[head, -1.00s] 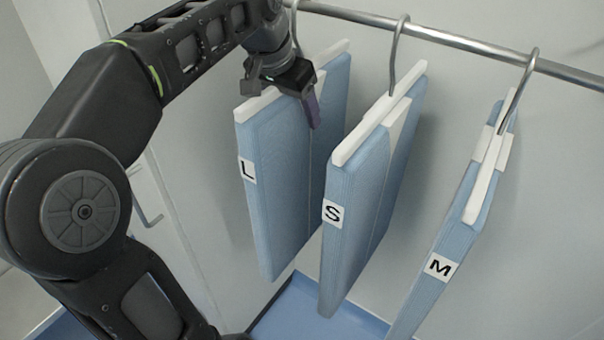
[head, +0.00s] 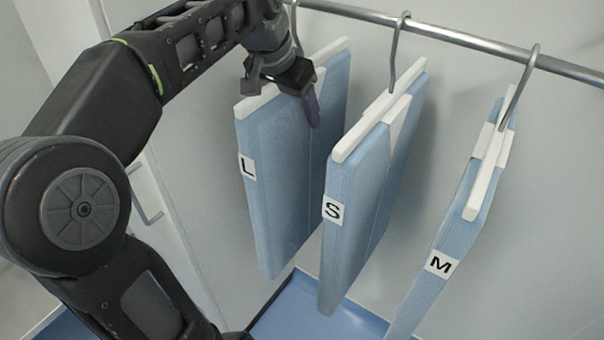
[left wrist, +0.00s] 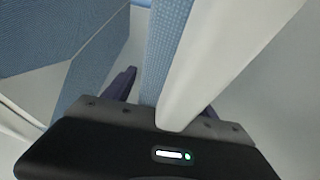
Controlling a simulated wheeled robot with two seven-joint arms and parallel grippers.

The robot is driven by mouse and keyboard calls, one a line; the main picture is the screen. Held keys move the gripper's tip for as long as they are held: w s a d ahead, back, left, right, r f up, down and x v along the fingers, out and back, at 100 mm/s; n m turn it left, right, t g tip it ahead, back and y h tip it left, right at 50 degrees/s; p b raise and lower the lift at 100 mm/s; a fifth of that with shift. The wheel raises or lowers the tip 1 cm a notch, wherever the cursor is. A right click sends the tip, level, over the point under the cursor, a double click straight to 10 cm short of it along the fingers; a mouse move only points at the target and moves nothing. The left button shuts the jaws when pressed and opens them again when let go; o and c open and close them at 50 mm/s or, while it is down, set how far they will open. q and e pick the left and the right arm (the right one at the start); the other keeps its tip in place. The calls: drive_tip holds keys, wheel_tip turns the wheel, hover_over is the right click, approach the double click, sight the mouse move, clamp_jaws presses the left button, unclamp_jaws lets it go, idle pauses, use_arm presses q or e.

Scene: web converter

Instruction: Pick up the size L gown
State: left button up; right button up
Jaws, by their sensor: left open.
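The size L gown (head: 283,165) is a flat, light-blue folded gown marked "L", hanging leftmost on the rail from a white hanger. My left gripper (head: 284,98) is at the top of this gown, by its hanger. A purple finger shows on the near face of the gown; the other finger is mostly hidden in the head view. In the left wrist view the white hanger bar (left wrist: 220,55) and blue gown edge (left wrist: 161,50) lie between the open fingers. Whether the fingers touch them I cannot tell. My right gripper is not in view.
A size S gown (head: 355,190) hangs just to the right of the L gown, with a narrow gap. A size M gown (head: 455,225) hangs farther right. A metal rail (head: 440,35) runs along the top. A pale wall is behind; a blue surface (head: 315,312) lies below.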

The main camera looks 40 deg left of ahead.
use_arm(q)
drive_tip(key=shift+f, duration=0.1)
idle(0.3)
clamp_jaws()
idle(0.6)
